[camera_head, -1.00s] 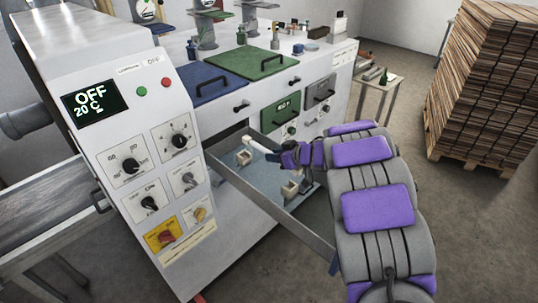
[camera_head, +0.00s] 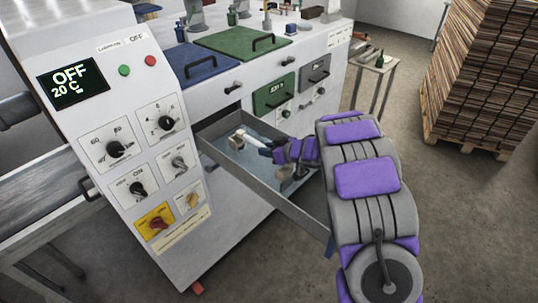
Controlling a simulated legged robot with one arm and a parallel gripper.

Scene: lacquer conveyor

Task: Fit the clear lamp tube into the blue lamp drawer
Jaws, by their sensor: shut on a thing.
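The blue lamp drawer (camera_head: 225,151) is pulled out of the white machine, its grey side walls and blue-grey floor showing. The clear lamp tube (camera_head: 252,141) looks whitish and lies across the left part of the drawer, at or just above a beige holder. My gripper (camera_head: 268,150) reaches over the drawer from the right and is shut on the tube near its right end. My purple and grey arm hides the drawer's right part. I cannot tell whether the tube touches the holders.
A control panel (camera_head: 125,165) stands close left of the drawer. Blue (camera_head: 198,66) and green (camera_head: 243,42) lids with handles are on the machine top. A small table (camera_head: 372,64) and a wood stack (camera_head: 490,80) stand right. The floor at front right is clear.

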